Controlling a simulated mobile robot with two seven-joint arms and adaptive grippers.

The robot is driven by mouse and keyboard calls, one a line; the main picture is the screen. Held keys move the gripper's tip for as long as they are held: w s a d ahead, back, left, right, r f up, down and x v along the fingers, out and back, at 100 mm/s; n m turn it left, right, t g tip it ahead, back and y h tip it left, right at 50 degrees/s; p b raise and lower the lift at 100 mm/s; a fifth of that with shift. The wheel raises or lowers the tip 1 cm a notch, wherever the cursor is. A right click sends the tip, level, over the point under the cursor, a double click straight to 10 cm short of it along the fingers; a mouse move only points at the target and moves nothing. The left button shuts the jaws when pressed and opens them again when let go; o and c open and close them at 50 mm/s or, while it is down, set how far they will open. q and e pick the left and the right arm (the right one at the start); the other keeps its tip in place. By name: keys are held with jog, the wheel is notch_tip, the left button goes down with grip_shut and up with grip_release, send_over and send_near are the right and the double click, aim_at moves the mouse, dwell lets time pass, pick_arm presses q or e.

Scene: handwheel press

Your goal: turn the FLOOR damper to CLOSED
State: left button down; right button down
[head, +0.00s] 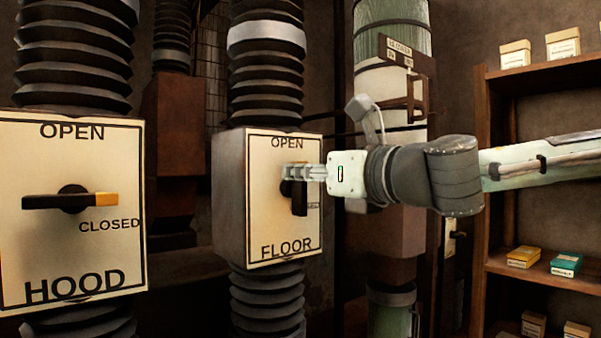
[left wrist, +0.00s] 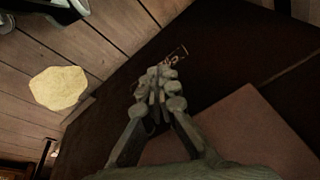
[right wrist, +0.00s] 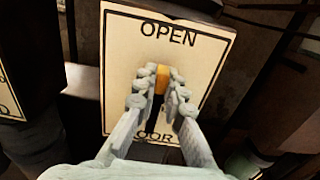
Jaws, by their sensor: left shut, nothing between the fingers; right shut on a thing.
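The FLOOR damper (head: 233,190) is a box with a cream plate, OPEN at its top and FLOOR at its bottom. Its black lever (head: 299,202) stands upright on the plate, and its yellow tip (right wrist: 162,78) points up toward OPEN in the right wrist view. My right gripper (head: 294,172) comes in from the right and is shut on the lever near the yellow tip. The gripper hides part of the lever, and the CLOSED label is mostly covered. My left gripper (left wrist: 157,90) is shut and empty in the left wrist view, outside the head view.
The HOOD damper (head: 62,255) stands left of the FLOOR box, its lever (head: 70,201) level with the yellow end toward CLOSED. A green-and-white column (head: 390,60) stands behind my right arm. A wooden shelf (head: 540,72) with small boxes is at the right.

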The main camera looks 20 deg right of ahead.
jog(key=shift+f+m, duration=0.1)
jog(key=shift+m, duration=0.2)
jog(key=shift+d, duration=0.1)
jog(key=shift+w+m+b, duration=0.1)
jog(key=shift+m+b, duration=0.3)
jog(key=shift+d+f+m, duration=0.1)
jog(key=shift+d+m, duration=0.05)
jog(key=shift+m, duration=0.25)
jog(key=m+b, duration=0.1)
jog(key=m, duration=0.2)
jog(key=d+f+m+b, duration=0.1)
jog(key=m+b, duration=0.1)
jog(key=m, duration=0.2)
jog(key=m+b, duration=0.1)
jog(key=m, duration=0.2)
jog(key=shift+w+d+f+m, duration=0.25)
jog(key=shift+w+d+m, duration=0.05)
jog(key=shift+m, duration=0.1)
jog(key=m+b, duration=0.1)
jog(key=m, duration=0.1)
jog(key=f+m+b, duration=0.1)
jog(key=m, duration=0.1)
jog(key=shift+d, duration=0.1)
pick_arm(q)
notch_tip(320, 180, up, 15)
jog(key=t, duration=0.1)
jog(key=shift+s+d+y, duration=0.15)
jog(key=shift+s+y, duration=0.15)
pick_arm(e)
jog(key=shift+m, duration=0.6)
